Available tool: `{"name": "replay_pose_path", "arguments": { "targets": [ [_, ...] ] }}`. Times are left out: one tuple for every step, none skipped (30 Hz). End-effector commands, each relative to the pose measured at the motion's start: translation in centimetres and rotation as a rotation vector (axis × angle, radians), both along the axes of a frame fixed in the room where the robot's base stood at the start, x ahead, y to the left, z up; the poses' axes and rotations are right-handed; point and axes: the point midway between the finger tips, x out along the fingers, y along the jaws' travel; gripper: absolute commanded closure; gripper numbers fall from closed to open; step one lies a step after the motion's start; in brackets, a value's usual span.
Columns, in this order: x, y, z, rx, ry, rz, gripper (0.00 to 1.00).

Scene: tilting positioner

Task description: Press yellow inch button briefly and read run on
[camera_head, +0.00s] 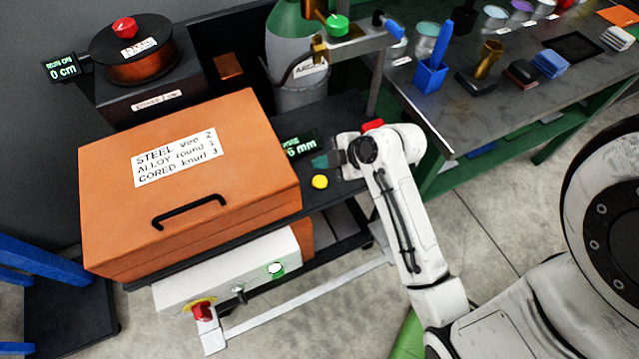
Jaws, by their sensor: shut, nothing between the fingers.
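The round yellow button (320,181) sits on the dark shelf just right of the orange box, and nothing covers it. A small black display (299,145) with green digits stands behind it; I can read "6 mm", but its left part is too small or hidden to read surely. My gripper (333,160) is shut and empty, close behind and slightly right of the yellow button. I see a gap between it and the button in the picture; its height above the shelf is hard to judge. A teal patch (320,161) shows by the fingertips.
An orange box (110,200) with a black handle and a white label stands left of the button. A white panel (178,287) below carries a red knob (202,311) and a green-white button (276,269). A gas cylinder (290,45) stands behind. A bench (440,100) stands right.

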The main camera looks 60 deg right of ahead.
Motion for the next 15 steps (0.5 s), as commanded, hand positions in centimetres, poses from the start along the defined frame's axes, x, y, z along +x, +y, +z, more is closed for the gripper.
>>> {"name": "replay_pose_path", "arguments": {
  "targets": [
    [0.0, 0.0, -1.4, 0.000, 0.001, -0.001, 1.00],
    [0.0, 0.0, -1.8, 0.000, 0.001, -0.001, 1.00],
    [0.0, 0.0, -2.4, 0.000, 0.000, -0.002, 1.00],
    [-0.1, -0.1, -2.8, 0.000, 0.000, -0.002, 1.00],
    [0.0, 0.0, -3.1, 0.000, 0.001, -0.001, 1.00],
    [0.0, 0.0, -3.5, 0.000, 0.001, 0.001, 1.00],
    [0.0, 0.0, -3.8, 0.000, 0.001, 0.001, 1.00],
    [0.0, 0.0, -4.1, 0.000, 0.001, 0.001, 1.00],
    [0.0, 0.0, -4.4, 0.000, 0.001, 0.001, 1.00],
    [0.0, 0.0, -4.6, 0.000, 0.001, 0.001, 1.00],
    [0.0, 0.0, -4.7, 0.000, 0.000, 0.000, 1.00],
    [0.0, 0.0, -4.8, 0.000, 0.000, 0.000, 1.00],
    [0.0, 0.0, -4.9, 0.000, 0.000, 0.000, 1.00],
    [0.0, 0.0, -4.9, 0.000, 0.000, 0.000, 1.00],
    [0.0, 0.0, -4.9, 0.000, 0.000, 0.000, 1.00]
  ]
}}
